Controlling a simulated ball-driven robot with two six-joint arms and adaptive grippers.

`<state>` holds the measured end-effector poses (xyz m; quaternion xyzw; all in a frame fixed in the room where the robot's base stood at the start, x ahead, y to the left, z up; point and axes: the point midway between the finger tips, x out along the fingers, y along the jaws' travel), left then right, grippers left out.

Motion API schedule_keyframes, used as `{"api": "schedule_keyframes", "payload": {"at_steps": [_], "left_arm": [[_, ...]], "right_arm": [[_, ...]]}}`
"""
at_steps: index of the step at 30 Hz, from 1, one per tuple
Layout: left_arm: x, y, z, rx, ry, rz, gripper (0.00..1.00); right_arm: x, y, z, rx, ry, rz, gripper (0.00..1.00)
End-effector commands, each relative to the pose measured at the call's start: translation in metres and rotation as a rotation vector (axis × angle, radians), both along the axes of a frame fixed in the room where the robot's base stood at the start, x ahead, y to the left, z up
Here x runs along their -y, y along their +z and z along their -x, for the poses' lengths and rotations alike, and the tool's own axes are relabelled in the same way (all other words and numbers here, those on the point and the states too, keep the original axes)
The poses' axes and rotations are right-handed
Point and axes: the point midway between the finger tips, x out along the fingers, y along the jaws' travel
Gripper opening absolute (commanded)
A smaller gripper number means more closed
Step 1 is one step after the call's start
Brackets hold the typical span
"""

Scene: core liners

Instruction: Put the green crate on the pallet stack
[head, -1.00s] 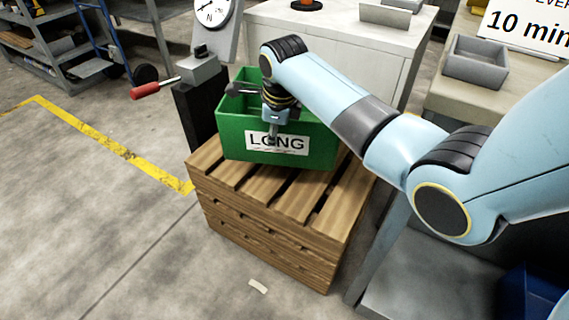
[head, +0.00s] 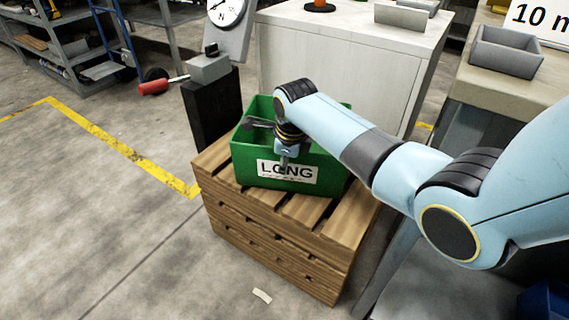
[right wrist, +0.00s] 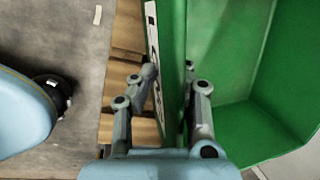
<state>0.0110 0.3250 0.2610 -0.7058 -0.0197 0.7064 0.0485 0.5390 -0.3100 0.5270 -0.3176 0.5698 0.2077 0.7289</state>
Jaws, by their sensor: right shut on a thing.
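The green crate (head: 311,157), with a white label reading LONG, is over the top of the wooden pallet stack (head: 272,246); I cannot tell for sure whether its base touches the slats. It looks level and stands towards the back of the stack, with bare slats in front. My right gripper (head: 284,160) reaches down from above and is shut on the crate's front wall by the label. In the right wrist view the fingers (right wrist: 171,78) straddle the wall of the crate (right wrist: 228,60), one on each side. My left gripper is not in view.
A dark post (head: 212,113) with a grey box and a red-handled lever stands close behind the stack's left. A white cabinet (head: 345,60) is behind. A bench with a grey tray (head: 506,52) is at right. Floor at left, with a yellow line (head: 125,147), is clear.

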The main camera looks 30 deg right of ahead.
Motion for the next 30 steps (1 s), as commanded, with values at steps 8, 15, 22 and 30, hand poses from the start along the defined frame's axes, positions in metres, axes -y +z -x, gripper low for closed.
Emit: {"api": "schedule_keyframes", "payload": {"at_steps": [8,15,22,30], "left_arm": [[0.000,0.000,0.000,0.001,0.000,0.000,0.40],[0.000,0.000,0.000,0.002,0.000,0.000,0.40],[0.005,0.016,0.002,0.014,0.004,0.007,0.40],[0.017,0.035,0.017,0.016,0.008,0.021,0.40]], "right_arm": [[0.000,-0.001,0.000,0.000,0.000,0.000,0.32],[0.000,0.001,0.000,0.000,0.000,0.000,0.32],[-0.002,0.041,0.008,0.004,0.000,0.000,0.32],[-0.005,0.097,0.024,0.004,-0.001,0.000,0.32]]}}
